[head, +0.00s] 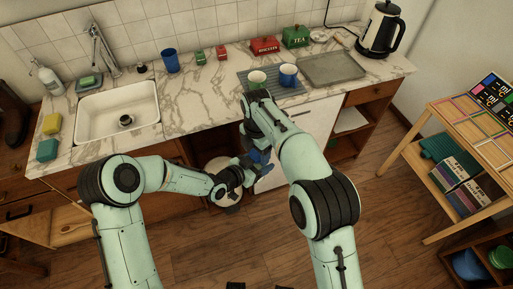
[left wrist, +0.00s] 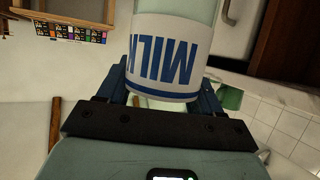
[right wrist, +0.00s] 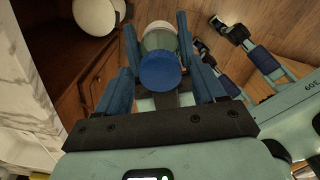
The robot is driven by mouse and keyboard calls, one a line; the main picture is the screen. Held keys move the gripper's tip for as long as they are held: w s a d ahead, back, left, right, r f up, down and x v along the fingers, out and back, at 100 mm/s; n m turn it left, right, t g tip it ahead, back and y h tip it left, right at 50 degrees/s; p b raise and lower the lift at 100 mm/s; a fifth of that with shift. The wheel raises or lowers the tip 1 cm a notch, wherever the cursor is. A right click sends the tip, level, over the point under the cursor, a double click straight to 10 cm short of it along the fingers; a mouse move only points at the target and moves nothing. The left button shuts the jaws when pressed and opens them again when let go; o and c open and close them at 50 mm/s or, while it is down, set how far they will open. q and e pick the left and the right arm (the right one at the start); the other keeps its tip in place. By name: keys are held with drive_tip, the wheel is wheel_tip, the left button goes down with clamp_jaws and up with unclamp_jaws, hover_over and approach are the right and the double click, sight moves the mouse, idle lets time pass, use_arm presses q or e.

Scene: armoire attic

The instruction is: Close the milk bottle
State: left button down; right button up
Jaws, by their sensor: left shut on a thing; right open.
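The milk bottle (left wrist: 165,55), clear with a white label reading MILK in blue, is shut in my left gripper. My left gripper shows in the head view (head: 232,178), in front of the counter. My right gripper (head: 259,157) is just right of it and open. In the right wrist view a round blue cap (right wrist: 160,71) lies between the open fingers. The pale body of the bottle (right wrist: 160,38) shows behind it. The cap looks lined up with the bottle top; whether it is fully seated cannot be told. The bottle is mostly hidden in the head view.
The marble counter (head: 215,93) is behind the grippers, with a sink (head: 117,110) at left. A white round object (head: 229,196) is beneath my left gripper. A wooden shelf (head: 470,140) stands at right.

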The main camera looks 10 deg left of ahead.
drive_tip(key=c, duration=1.1)
drive_tip(key=shift+m, duration=1.6)
drive_tip(key=o, duration=1.2)
drive_tip(key=shift+c, duration=0.2)
drive_tip(key=shift+r, duration=2.3)
drive_tip(key=shift+c, duration=0.3)
